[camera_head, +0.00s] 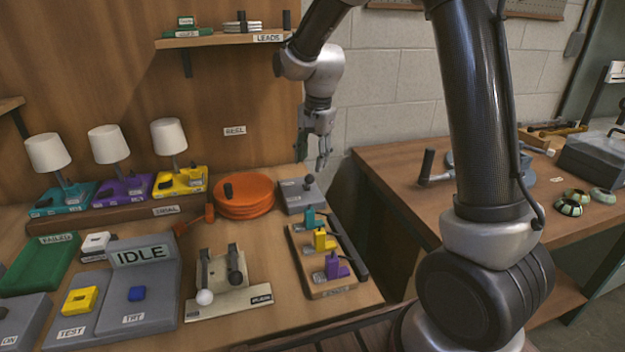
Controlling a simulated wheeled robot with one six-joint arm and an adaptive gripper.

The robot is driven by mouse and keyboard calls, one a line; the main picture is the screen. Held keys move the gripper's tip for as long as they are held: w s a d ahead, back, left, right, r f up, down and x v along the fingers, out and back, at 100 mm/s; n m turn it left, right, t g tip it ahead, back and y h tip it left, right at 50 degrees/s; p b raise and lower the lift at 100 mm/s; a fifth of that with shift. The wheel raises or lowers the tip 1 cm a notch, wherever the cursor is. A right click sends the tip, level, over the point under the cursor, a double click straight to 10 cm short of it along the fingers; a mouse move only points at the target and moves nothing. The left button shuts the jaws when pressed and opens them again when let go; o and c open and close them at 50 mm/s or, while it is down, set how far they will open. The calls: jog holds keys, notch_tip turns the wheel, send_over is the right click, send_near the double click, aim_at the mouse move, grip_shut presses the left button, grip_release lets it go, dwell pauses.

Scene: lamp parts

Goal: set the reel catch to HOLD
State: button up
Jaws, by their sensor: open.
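The orange reel (243,198), a stack of round orange discs with a dark upright handle, sits at the back of the table below a REEL label (234,131). A grey box (301,196) with a small dark lever or knob (309,180) stands against its right side and looks like the reel catch. Its markings are too small to read, so I cannot tell its setting. My gripper (322,163) hangs fingers down above and slightly right of the grey box, apart from it, open and empty.
A tray of coloured connectors (322,289) stands in front of the grey box. A two-lever board (229,302) and an IDLE panel (141,254) are further left. Three lamps (168,135) stand back left. A LEADS shelf (222,39) overhangs behind. A gap separates the right bench (400,200).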

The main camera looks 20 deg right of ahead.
aim_at(310, 175)
jog(key=f, duration=0.7)
jog(key=shift+w+a+f, duration=0.25)
jog(key=shift+a+f, duration=0.05)
grip_shut()
